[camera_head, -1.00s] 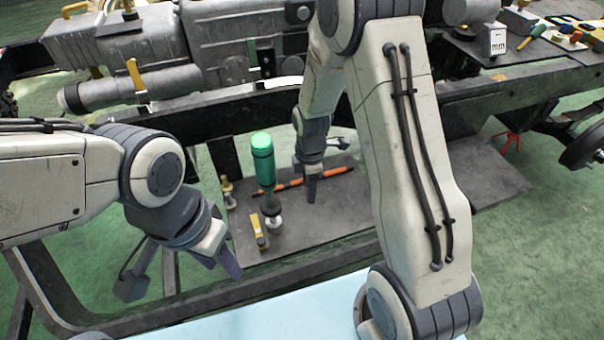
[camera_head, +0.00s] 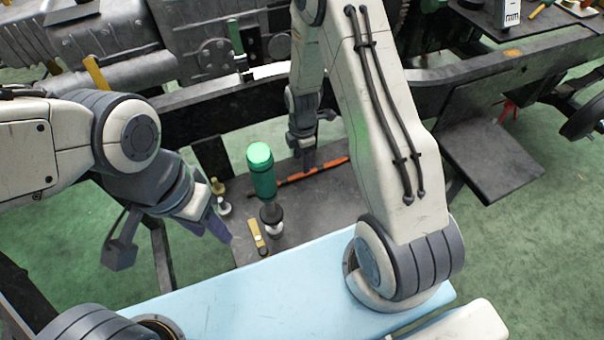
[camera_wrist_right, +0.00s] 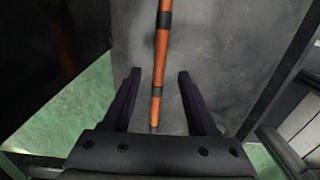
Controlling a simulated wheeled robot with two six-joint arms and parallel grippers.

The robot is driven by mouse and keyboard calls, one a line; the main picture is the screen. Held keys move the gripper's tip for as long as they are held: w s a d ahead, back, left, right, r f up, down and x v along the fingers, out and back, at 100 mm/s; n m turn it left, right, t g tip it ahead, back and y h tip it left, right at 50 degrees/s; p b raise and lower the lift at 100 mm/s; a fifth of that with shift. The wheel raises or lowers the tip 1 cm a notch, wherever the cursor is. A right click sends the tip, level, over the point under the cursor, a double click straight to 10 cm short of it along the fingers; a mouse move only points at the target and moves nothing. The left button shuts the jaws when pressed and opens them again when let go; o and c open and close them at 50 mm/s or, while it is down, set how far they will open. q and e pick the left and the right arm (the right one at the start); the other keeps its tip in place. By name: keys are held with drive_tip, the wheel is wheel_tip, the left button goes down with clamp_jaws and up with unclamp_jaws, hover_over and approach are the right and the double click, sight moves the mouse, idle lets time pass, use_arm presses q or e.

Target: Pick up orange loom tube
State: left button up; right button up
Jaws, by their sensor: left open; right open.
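The orange loom tube (camera_head: 327,167) with black bands lies on the dark grey tray (camera_head: 312,212) in the head view. In the right wrist view, the tube (camera_wrist_right: 161,55) runs up the picture, its near end between the two fingers. My right gripper (camera_head: 308,166) is open above the tube; its fingers (camera_wrist_right: 158,92) stand on either side, apart from it. The right gripper hides part of the tube in the head view. My left gripper (camera_head: 216,226) is open and empty at the tray's left side, away from the tube.
The black chassis rail (camera_head: 235,105) runs behind. A second dark panel (camera_head: 490,160) is at the right.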

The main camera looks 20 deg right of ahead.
sight(302, 173)
wheel_tip(302, 173, down, 6)
drive_tip(key=shift+f+b, duration=0.15)
drive_tip(key=shift+b, duration=1.05)
clamp_jaws()
